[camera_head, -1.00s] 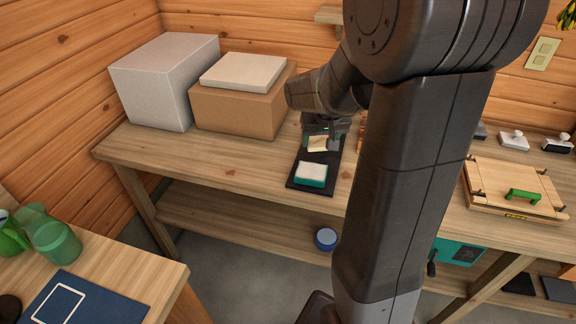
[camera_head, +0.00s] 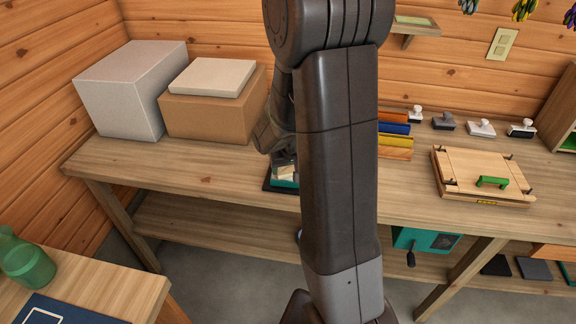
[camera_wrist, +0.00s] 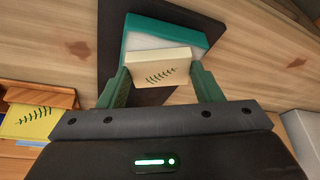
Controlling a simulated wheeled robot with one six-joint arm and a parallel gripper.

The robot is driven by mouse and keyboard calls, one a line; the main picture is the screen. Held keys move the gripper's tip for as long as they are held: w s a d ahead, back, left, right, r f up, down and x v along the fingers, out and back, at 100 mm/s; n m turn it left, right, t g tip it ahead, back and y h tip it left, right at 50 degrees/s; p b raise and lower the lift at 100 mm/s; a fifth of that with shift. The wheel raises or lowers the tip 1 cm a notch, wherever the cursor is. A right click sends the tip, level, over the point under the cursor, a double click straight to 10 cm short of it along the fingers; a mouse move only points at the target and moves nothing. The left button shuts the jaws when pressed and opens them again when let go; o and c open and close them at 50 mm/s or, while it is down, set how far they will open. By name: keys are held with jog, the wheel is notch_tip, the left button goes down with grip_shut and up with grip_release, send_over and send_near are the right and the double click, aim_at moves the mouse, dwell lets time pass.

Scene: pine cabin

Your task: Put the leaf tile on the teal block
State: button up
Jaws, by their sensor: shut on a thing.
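My gripper (camera_wrist: 159,74) is shut on the leaf tile (camera_wrist: 160,66), a cream piece with a dark fern print, held between its two green fingers. The teal block (camera_wrist: 134,27), with a whitish top, lies just beyond the tile in the wrist view, and the tile covers part of it. I cannot tell whether tile and block touch. In the head view the teal block (camera_head: 284,184) is low at the front of the dark mat, with the leaf tile (camera_head: 284,170) just above or behind it. My arm hides much of this spot.
The dark mat (camera_wrist: 112,60) lies on the wooden bench (camera_head: 215,178). A yellow fern-printed piece (camera_wrist: 30,122) is at left in the wrist view. Boxes (camera_head: 212,105) stand at the back left. A wooden press board (camera_head: 470,170) and several stamps (camera_head: 481,128) are at right.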

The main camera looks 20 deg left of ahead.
jog(key=shift+f, duration=0.1)
jog(key=o, duration=0.5)
jog(key=shift+f, duration=0.1)
jog(key=o, duration=0.5)
jog(key=shift+c, duration=0.2)
jog(key=shift+r, duration=0.3)
jog(key=v, duration=1.1)
jog(key=shift+r, duration=0.4)
jog(key=shift+d, duration=0.1)
